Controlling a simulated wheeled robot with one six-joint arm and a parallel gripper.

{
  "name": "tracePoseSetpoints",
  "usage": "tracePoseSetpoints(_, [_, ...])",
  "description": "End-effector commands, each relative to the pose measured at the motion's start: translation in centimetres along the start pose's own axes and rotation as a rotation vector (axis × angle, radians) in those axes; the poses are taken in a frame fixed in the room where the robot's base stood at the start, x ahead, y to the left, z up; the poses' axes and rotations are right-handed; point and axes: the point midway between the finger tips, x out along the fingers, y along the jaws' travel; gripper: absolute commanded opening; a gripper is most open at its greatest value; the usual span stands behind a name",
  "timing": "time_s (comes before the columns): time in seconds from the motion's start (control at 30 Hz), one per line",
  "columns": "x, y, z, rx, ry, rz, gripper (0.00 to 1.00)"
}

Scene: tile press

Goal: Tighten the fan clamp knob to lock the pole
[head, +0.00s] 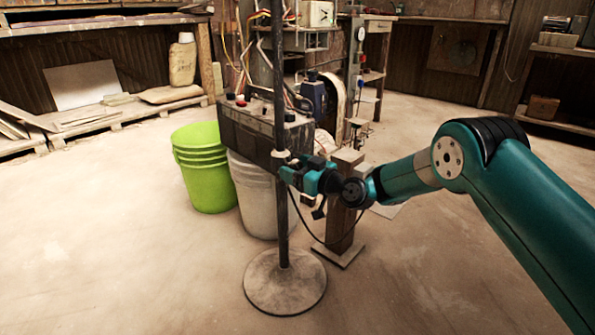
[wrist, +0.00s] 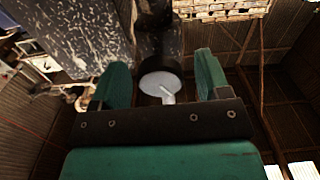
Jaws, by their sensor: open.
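A dark upright pole (head: 281,215) stands on a round grey base (head: 285,283). A small pale collar (head: 280,155) shows on the pole just above my gripper (head: 288,173). In the wrist view, a round pale clamp knob (wrist: 160,82) with a small light bar on its face sits in front of the dark clamp body. My gripper (wrist: 160,76) is open. Its two teal fingers stand either side of the knob, with a visible gap on each side. I cannot tell how deep the knob lies between the fingers.
A dark control box (head: 262,132) stands close behind the pole. A lime bucket (head: 206,170) and a white bucket (head: 252,195) stand below and left of it. A wooden post (head: 341,215) on a flat foot is behind my wrist. The floor in front is clear.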

Motion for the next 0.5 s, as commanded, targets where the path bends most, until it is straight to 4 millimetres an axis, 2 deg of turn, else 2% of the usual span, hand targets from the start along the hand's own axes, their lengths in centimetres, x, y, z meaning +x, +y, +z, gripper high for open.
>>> tracePoseSetpoints(0.17, [-0.02, 0.0, 0.0, 0.0, -0.001, 0.0, 0.7])
tracePoseSetpoints(0.37, [-0.05, 0.01, 0.01, 0.0, -0.001, 0.0, 0.24])
tracePoseSetpoints(0.4, [-0.06, 0.02, 0.01, 0.0, -0.001, 0.0, 0.2])
tracePoseSetpoints(0.5, [-0.07, 0.02, 0.01, 0.002, -0.001, 0.0, 0.2])
